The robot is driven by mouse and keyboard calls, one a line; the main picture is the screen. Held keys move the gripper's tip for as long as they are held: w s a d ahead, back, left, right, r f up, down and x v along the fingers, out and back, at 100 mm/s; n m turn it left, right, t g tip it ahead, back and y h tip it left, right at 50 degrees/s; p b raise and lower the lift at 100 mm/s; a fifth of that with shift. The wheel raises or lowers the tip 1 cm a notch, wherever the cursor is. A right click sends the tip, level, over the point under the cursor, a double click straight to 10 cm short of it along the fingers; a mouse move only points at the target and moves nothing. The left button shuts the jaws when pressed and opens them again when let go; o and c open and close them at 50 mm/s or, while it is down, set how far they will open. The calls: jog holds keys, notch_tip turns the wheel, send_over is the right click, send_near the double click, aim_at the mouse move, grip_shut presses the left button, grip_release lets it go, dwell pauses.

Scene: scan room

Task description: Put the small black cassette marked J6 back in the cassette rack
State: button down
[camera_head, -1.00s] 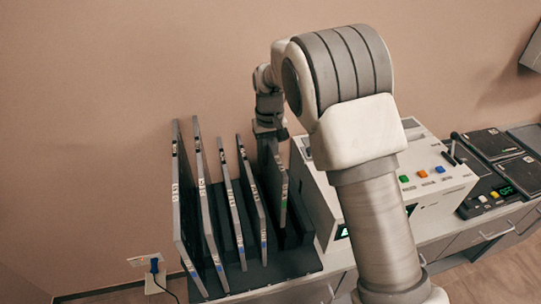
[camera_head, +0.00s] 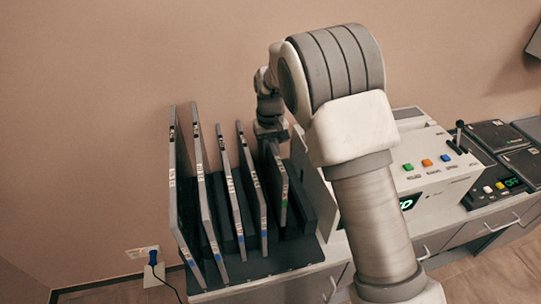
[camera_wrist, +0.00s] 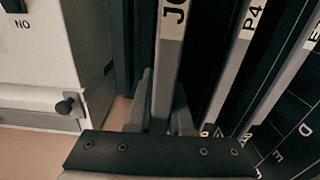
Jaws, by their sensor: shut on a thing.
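The small black cassette J6 (camera_head: 280,187) stands upright at the right end of the cassette rack (camera_head: 268,267), between dark dividers. It is shorter than its neighbours and has a green mark on its front edge. In the wrist view its pale label (camera_wrist: 173,18) is partly cut off, with "J" and part of the other character showing. My gripper (camera_wrist: 161,118) is shut on the cassette, one finger on each side. I cannot tell whether the cassette's bottom touches the rack base.
Taller cassettes (camera_head: 205,195) stand in the rack to the left; one marked P4 (camera_wrist: 243,35) is close beside the gripper. A white machine (camera_head: 440,165) with coloured buttons is close on the right. A blue plug (camera_head: 153,258) and cable are at lower left.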

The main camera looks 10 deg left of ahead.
aim_at(271, 141)
dwell(0.4)
jog(key=shift+f+b, duration=2.8)
jog(key=shift+f, duration=1.7)
jog(key=c, duration=0.7)
grip_release()
jog(key=shift+c, duration=0.2)
notch_tip(271, 141, up, 17)
jog(key=shift+r+p, duration=0.2)
jog(key=shift+p, duration=0.3)
